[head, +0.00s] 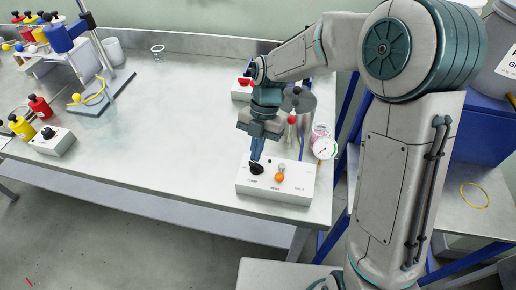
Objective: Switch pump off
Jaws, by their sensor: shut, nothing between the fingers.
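A white control box (275,185) stands near the front right corner of the grey bench. It has a black knob (257,168) at its left and an orange button (279,177) near its middle, with small labels along the front that are too small to read surely. My gripper (256,158) points down over the left part of the box. Its fingers are shut and empty, with the tips right at the black knob; I cannot tell whether they touch it. The fingers partly hide the knob, so its setting cannot be read.
A round gauge (324,148) and a red-topped item (292,118) stand just behind the box. A box with a red part (243,88) lies further back. The bench middle is clear.

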